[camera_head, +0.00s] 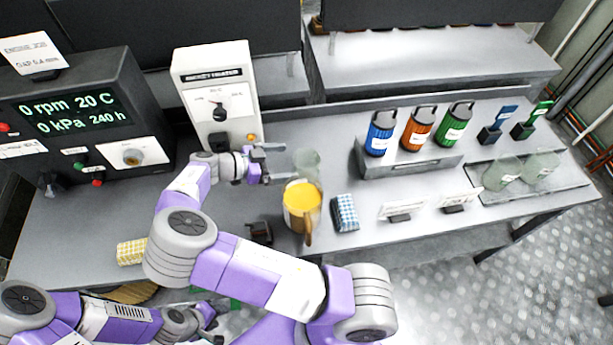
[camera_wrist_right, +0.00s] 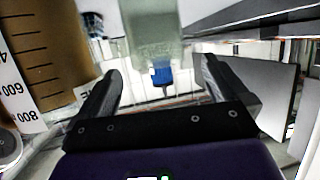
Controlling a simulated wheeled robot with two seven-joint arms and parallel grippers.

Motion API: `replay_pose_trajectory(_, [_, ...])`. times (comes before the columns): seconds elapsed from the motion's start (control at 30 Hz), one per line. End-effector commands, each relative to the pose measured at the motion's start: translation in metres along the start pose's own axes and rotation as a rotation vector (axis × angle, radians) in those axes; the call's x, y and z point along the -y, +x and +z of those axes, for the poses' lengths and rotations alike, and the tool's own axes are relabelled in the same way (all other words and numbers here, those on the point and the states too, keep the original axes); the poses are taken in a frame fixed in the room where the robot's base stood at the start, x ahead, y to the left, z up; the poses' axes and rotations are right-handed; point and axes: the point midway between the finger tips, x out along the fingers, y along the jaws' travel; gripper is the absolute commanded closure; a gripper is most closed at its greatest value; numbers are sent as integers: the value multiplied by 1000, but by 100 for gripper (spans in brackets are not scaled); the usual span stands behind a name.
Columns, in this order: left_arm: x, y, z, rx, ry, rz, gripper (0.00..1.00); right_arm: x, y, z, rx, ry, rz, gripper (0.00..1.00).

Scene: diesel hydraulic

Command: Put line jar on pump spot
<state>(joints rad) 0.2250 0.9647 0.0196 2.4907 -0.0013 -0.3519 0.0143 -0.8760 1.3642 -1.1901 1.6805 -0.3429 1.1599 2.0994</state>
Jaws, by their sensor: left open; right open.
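A translucent greenish glass jar (camera_head: 307,163) stands on the bench behind the yellow-filled jug; I cannot read a label on it. My right gripper (camera_head: 275,163) is open just left of this jar, pointing at it. In the right wrist view the glass jar (camera_wrist_right: 152,38) is ahead, between the open fingers (camera_wrist_right: 162,75) and seemingly beyond their tips. Two similar glass jars (camera_head: 502,173) (camera_head: 541,163) sit on a tray at the right. My left gripper (camera_head: 208,323) is low at the bottom left, open and apart from the jars. I cannot tell which place is the pump spot.
The graduated jug (camera_head: 302,208) stands close in front of the jar and shows at left in the wrist view (camera_wrist_right: 40,55). A blue checked cloth (camera_head: 345,212), label stands (camera_head: 402,211) and colored canisters (camera_head: 418,128) are to the right. A heater box (camera_head: 216,95) stands behind my right gripper.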

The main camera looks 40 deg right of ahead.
Motion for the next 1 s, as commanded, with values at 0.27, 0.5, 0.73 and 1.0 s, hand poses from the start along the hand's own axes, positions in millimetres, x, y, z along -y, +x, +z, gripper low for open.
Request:
replay_pose_trajectory(0.27, [4,12,-1,0,0,0,57,0,17,10,0,1,2,0])
replay_pose_trajectory(0.5, [6,17,-1,-1,1,0,57,-4,47,10,0,0,4,0])
replay_pose_trajectory(0.73, [8,22,-1,-1,0,0,57,-5,76,9,0,1,1,0])
replay_pose_trajectory(1.0, [8,22,-1,0,0,0,57,-4,79,8,0,0,-1,0])
